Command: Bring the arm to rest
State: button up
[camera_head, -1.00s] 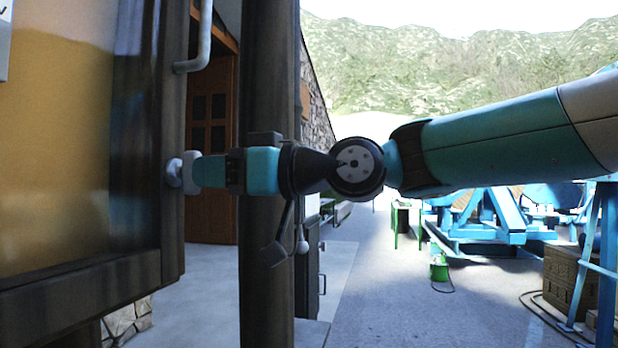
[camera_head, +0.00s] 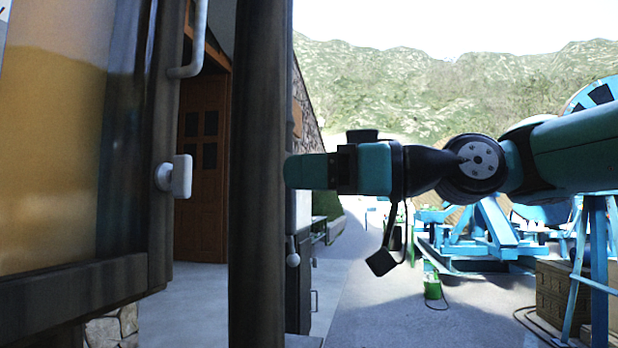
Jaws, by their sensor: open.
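My gripper (camera_head: 305,170) is at the middle of the view, seen from the side, with its teal fingers pointing left. My teal arm reaches in from the right edge. The gripper holds nothing that I can see. Its tips are close to the dark upright post (camera_head: 258,190) in the picture. A white knob (camera_head: 175,176) on the dark-framed door (camera_head: 130,165) is to the left, apart from the gripper.
A white bar handle (camera_head: 196,45) is on the door frame above the knob. Another white knob (camera_head: 293,259) is low beside the post. A blue reel stand (camera_head: 485,235), a green can (camera_head: 432,286) and wooden crates (camera_head: 560,297) stand at the right. The paved ground between is open.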

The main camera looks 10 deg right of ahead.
jog(key=s+d+f+m+g+h, duration=0.1)
jog(key=s+f+m+h, duration=0.2)
jog(key=f, duration=0.6)
jog(key=s+d+f+m+g+h, duration=0.1)
jog(key=s+f+m+h, duration=0.2)
jog(key=f, duration=0.7)
jog(key=s+d+f+m+g+h, duration=0.1)
jog(key=s+d+f+g+h, duration=0.2)
jog(key=s+d+f+h, duration=0.55)
notch_tip(320, 180, up, 10)
jog(key=s+y+p, duration=0.1)
jog(key=s+p, duration=0.2)
jog(key=p, duration=1.1)
jog(key=shift+a+r+g+y, duration=0.15)
jog(key=shift+r+g+y, duration=0.1)
jog(key=shift+g+y, duration=0.15)
